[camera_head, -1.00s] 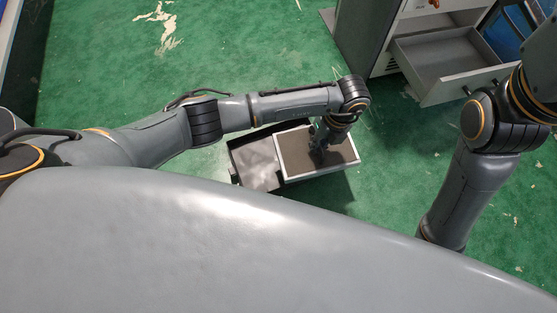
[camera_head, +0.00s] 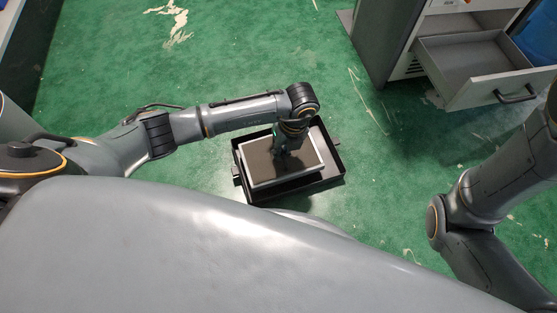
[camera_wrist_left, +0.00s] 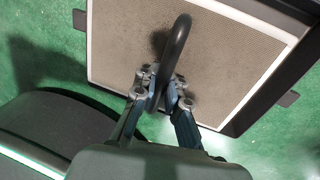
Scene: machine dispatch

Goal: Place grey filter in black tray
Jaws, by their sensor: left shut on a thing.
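The grey filter (camera_head: 312,157) has a light frame and a dark brown-grey face. In the head view it is over the black tray (camera_head: 333,170), within the tray's outline and towards its left side. I cannot tell whether it rests on the tray floor or hangs just above it. My left gripper (camera_head: 282,152) is above the filter. In the left wrist view my left gripper (camera_wrist_left: 166,100) is shut on the filter's dark curved handle (camera_wrist_left: 178,45), with the filter face (camera_wrist_left: 125,40) behind it. The tray rim (camera_wrist_left: 262,100) shows beyond the filter's frame. My right gripper is out of view.
A grey cabinet with an open, empty drawer (camera_head: 468,55) stands at the upper right. The green floor (camera_head: 215,60) around the tray is clear. My right arm is at the right edge.

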